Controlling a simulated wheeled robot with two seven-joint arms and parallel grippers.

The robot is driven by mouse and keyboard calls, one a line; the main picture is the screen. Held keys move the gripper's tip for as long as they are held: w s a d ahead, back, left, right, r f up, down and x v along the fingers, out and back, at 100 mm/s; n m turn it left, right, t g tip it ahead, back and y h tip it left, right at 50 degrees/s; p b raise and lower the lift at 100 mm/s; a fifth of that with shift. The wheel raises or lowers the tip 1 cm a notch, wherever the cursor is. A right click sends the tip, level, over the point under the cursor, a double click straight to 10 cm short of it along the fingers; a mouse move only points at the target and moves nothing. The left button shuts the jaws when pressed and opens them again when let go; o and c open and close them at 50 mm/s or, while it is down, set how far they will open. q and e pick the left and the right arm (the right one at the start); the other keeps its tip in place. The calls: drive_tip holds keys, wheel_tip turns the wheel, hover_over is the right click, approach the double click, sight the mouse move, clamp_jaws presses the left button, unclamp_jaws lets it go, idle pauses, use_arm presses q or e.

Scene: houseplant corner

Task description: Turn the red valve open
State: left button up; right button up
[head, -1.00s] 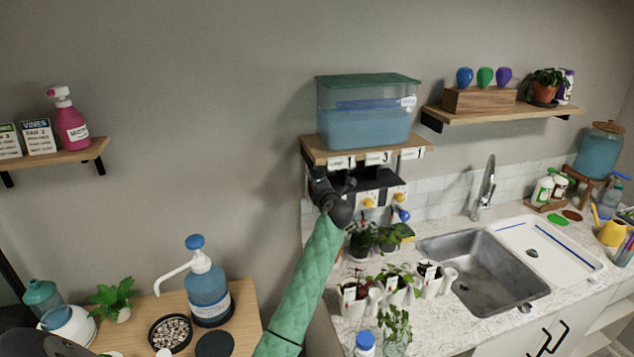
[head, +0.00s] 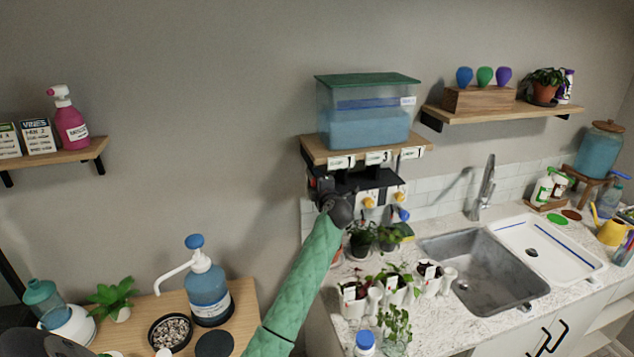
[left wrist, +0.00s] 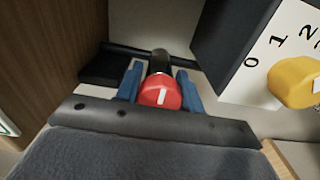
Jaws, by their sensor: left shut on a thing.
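The red valve (left wrist: 160,93) shows in the left wrist view as a round red knob with a white line on its face and a black stem behind it. My left gripper (left wrist: 158,85) has its two blue fingers on either side of the knob and is shut on it. In the head view my left gripper (head: 326,190) is dark and small at the valve panel (head: 382,188) below the water tank. The red valve is mostly hidden behind it there. My right gripper does not show clearly in any view.
Yellow valve knobs (head: 369,202) sit right of the red one; one yellow knob (left wrist: 294,82) is close by in the wrist view, beside a dial marked 0, 1, 2. The water tank (head: 366,135) stands on a shelf above. Potted plants (head: 389,238) stand below.

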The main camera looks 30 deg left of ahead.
use_arm(q)
drive_tip(key=o, duration=1)
drive_tip(key=shift+d, duration=0.1)
drive_tip(key=shift+c, duration=0.2)
